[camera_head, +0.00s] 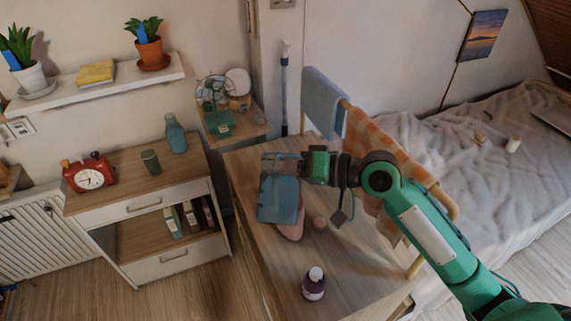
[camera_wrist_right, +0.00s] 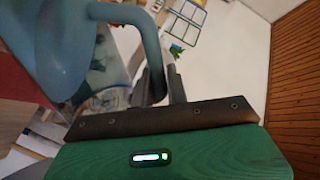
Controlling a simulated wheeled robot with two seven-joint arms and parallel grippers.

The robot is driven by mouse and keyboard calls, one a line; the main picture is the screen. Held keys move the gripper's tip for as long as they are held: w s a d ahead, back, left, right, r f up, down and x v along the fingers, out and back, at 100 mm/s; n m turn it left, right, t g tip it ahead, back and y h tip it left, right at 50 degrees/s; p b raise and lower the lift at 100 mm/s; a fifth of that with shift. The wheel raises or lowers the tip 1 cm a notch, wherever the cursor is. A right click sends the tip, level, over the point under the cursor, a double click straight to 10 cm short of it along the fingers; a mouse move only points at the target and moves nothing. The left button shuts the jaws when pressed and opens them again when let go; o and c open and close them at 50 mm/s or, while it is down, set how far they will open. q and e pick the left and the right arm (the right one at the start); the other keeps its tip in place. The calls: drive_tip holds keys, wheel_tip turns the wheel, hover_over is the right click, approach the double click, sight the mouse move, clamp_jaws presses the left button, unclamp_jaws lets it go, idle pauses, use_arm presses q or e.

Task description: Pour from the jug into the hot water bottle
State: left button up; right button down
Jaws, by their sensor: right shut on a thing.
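The blue see-through jug (camera_head: 280,200) is above the wooden table, in front of my right gripper (camera_head: 308,167). In the right wrist view, the jug (camera_wrist_right: 58,55) fills the upper left, and my right gripper (camera_wrist_right: 170,85) is shut on its curved handle. A pink thing (camera_head: 293,230), seemingly the hot water bottle, shows just below the jug's lower edge. The jug hides most of it, including any opening. I cannot tell whether the jug touches it or whether anything flows. My left gripper is not in view.
The table's front right is clear.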

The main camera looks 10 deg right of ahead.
drive_tip(key=shift+w+d+r+m+g+p, duration=0.15)
drive_tip(key=shift+w+r+m+p, duration=0.3)
drive_tip(key=shift+p, duration=0.2)
drive_tip(key=shift+w+d+r+m+g+p, duration=0.15)
drive_tip(key=shift+w+r+m+p, duration=0.25)
drive_tip(key=shift+p, duration=0.2)
idle(6.8)
